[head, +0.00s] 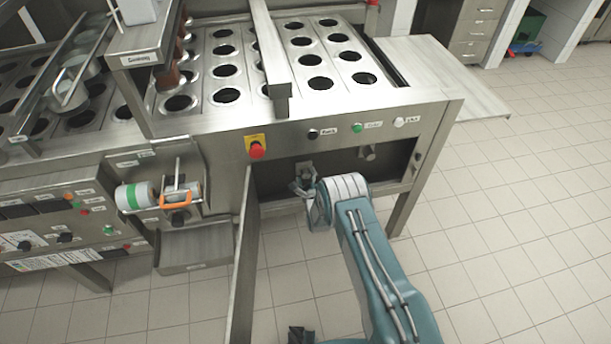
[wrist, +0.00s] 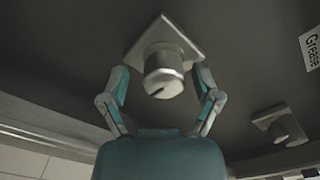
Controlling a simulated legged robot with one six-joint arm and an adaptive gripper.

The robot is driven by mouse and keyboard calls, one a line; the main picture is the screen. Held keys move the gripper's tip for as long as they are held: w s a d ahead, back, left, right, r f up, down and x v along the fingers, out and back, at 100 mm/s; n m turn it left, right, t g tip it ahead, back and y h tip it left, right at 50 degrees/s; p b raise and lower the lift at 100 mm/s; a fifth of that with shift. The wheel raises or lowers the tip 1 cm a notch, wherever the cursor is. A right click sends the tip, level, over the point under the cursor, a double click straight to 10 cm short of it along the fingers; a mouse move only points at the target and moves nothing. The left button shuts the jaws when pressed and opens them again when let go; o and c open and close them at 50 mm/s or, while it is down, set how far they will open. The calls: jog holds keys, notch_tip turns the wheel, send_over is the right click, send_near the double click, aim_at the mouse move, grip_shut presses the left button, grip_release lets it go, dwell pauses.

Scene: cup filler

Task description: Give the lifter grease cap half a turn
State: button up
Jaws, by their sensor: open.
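A metal grease cap (wrist: 164,82) with a dark slot mark on its round face sits on a square plate in the wrist view. My gripper (wrist: 162,77) is open, with one finger on each side of this cap. A gap shows on the left; the right fingertip looks close to the cap, and contact cannot be told. In the head view my gripper (head: 304,186) is inside the open compartment, at the fitting on its back wall. A second, similar cap (wrist: 288,130) is to the right, also in the head view (head: 368,152). A label reading "Grease" (wrist: 312,46) is partly cut off.
An open metal door (head: 243,262) hangs left of my arm. The compartment (head: 400,160) sits below a panel with a red emergency button (head: 256,150) and several smaller buttons. A roll with an orange-handled part (head: 176,198) is further left. The tiled floor at right is clear.

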jog(key=v, duration=1.2)
dwell(0.4)
